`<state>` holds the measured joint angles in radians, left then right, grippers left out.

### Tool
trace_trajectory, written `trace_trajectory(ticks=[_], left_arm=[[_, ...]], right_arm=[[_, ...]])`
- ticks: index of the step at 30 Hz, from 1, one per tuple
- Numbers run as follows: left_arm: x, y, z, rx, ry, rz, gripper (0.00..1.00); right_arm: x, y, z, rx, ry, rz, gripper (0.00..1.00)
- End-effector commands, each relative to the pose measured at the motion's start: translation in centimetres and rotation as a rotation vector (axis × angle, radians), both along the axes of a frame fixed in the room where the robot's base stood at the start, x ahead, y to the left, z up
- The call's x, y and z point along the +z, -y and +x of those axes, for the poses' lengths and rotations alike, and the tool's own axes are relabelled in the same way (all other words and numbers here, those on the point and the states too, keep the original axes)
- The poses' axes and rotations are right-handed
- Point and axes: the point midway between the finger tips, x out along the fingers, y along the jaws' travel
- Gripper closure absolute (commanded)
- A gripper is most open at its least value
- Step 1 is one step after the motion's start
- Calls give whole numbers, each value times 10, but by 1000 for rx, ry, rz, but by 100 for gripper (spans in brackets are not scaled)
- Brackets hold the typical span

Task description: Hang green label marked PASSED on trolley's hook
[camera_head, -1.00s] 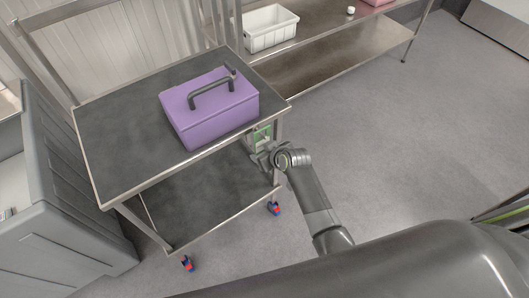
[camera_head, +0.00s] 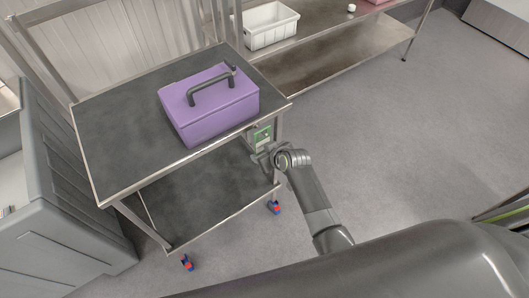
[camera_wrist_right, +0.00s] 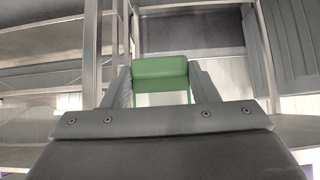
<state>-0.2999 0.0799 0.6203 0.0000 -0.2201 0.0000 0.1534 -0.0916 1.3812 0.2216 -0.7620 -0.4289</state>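The green label (camera_head: 262,136) is upright by the trolley's near right corner post, just below the top shelf. My right gripper (camera_head: 261,150) is beside the post with its fingers at the label. In the right wrist view the label (camera_wrist_right: 160,72) spans between the two fingers of the gripper (camera_wrist_right: 160,85), which appear closed on its sides. The trolley (camera_head: 120,135) has a dark top and a lower shelf. I cannot make out the hook or the word on the label. Whether the label touches the post is unclear. My left gripper is not in view.
A purple case (camera_head: 212,105) with a dark handle sits on the trolley top. A grey bin (camera_head: 65,215) stands at the left. Behind is a metal shelf unit (camera_head: 340,60) with a white tray (camera_head: 270,38). Open floor lies right of the trolley.

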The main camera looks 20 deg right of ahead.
Motion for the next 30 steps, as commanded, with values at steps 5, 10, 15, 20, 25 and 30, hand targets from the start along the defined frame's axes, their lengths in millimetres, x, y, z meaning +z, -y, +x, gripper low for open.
trace_trajectory(ticks=[5, 10, 15, 20, 25, 30], left_arm=[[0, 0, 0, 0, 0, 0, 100], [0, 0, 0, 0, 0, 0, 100], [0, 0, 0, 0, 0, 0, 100], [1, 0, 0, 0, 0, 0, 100], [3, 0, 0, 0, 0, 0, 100], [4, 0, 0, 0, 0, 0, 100]], right_arm=[[0, 0, 0, 0, 0, 0, 24], [0, 0, 0, 0, 0, 0, 21], [1, 0, -1, 0, 0, 0, 21], [8, 3, -8, -1, 1, 1, 21], [24, 9, -24, -1, 2, 1, 21], [41, 15, -41, -1, 1, 0, 21]])
